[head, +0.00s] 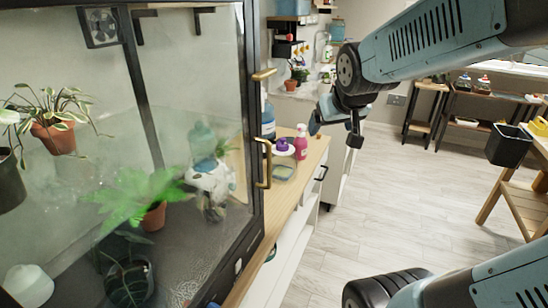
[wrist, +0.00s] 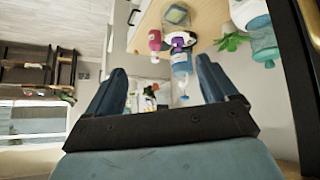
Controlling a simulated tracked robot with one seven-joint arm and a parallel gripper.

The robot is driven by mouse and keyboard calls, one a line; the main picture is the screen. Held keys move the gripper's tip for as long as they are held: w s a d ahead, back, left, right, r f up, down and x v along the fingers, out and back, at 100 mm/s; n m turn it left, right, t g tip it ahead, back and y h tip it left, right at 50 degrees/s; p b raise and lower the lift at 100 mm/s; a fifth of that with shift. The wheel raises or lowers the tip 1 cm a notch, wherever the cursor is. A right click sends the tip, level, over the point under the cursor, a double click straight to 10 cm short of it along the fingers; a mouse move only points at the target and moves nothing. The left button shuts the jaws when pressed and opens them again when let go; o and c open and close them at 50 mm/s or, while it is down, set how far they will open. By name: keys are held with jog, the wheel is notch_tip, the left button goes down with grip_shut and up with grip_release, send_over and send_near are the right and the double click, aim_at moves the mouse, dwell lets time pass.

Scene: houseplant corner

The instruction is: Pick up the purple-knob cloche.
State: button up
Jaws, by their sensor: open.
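The purple-knob cloche shows its purple knob (head: 282,144) on the wooden counter, with a pale round shape around it. In the wrist view the purple knob (wrist: 177,42) is small and partly hidden by a clear blue-labelled bottle (wrist: 181,60); its glass cannot be made out. My gripper (head: 335,128) is open and empty, in the air to the right of the cloche and apart from it. In the wrist view its two fingers (wrist: 161,78) stand wide apart with nothing held between them.
A pink bottle (head: 300,142) stands close right of the cloche, a blue bottle (head: 267,122) behind it. A square dish (head: 283,170) lies in front. The glass cabinet's brass handle (head: 264,164) is at left. The floor (head: 370,205) at right is clear.

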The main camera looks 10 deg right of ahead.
aim_at(286, 148)
jog(key=w+d+f+n+t, duration=0.1)
jog(key=w+f+t, duration=0.1)
jog(key=w+f, duration=0.35)
jog(key=w+d+f+t+y, duration=0.1)
jog(key=w+f, duration=0.1)
jog(key=w, duration=0.6)
jog(key=w+f+n+t, duration=0.1)
jog(key=w+f+t, duration=0.15)
jog(key=w, duration=0.35)
jog(key=w+f+t+y, duration=0.2)
jog(key=f, duration=0.5)
jog(key=w+f+t+y, duration=0.2)
jog(key=f, duration=0.5)
jog(key=shift+n, duration=0.4)
jog(key=x, duration=0.8)
jog(key=shift+a+f, duration=0.1)
jog(key=shift+a, duration=0.3)
jog(key=x, duration=0.4)
jog(key=shift+s+a+f, duration=0.15)
jog(key=shift+a+f, duration=0.05)
jog(key=shift+a, duration=0.2)
jog(key=shift+w+a, duration=0.15)
jog(key=shift+w, duration=0.45)
